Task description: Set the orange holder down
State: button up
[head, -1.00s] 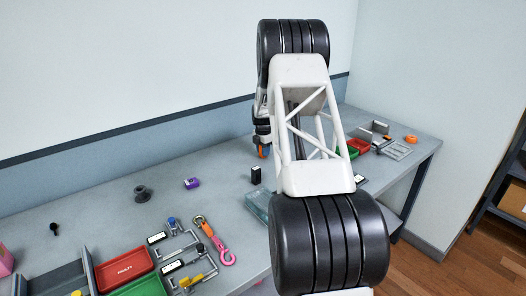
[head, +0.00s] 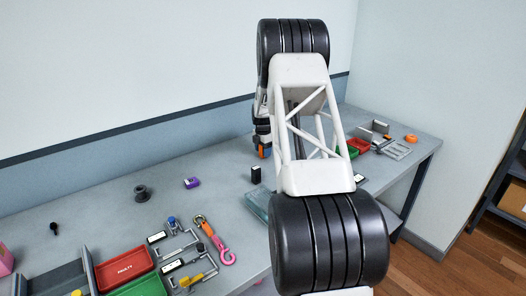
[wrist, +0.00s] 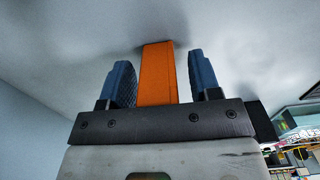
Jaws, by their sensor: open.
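The orange holder (wrist: 157,75) stands between the two blue fingers of my gripper (wrist: 165,82) in the wrist view. A gap shows on each side of it, so the fingers are open and apart from it. Its far end meets the grey table top, with a soft shadow there. In the head view a bit of the orange holder (head: 265,151) shows low at the end of my arm, near the back of the table. My arm hides most of the gripper in that view.
A black block (head: 256,174) stands close to the gripper. A purple item (head: 192,183) and a dark round piece (head: 141,193) lie farther left on the table (head: 90,200). A red tray (head: 124,267) and several tools are at the front. An orange ring (head: 410,138) lies far right.

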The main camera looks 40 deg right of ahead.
notch_tip(320, 180, up, 12)
jog(key=shift+r, duration=0.1)
dwell(0.5)
dwell(0.5)
jog(key=shift+a, duration=0.1)
jog(key=s+a+r+m, duration=0.3)
jog(key=s+a+r, duration=0.3)
jog(key=a, duration=0.4)
jog(key=s+a+r+m+t, duration=0.1)
jog(key=s+a+r+m, duration=0.1)
jog(key=s+a+r, duration=0.6)
jog(key=s+a+r+m, duration=0.3)
jog(key=s+a, duration=0.1)
jog(key=a, duration=0.8)
jog(key=s+a+r+m+t, duration=0.1)
jog(key=s+a+m, duration=0.2)
jog(key=s+a, duration=0.45)
jog(key=s+a+m, duration=0.2)
jog(key=s+a, duration=0.3)
jog(key=s, duration=0.5)
jog(key=s+a+f+m, duration=0.2)
jog(key=s+a, duration=0.1)
jog(key=s, duration=0.5)
jog(key=s+a+f+m, duration=0.3)
jog(key=s, duration=0.6)
jog(key=shift+a+t, duration=0.2)
jog(key=shift+t, duration=0.1)
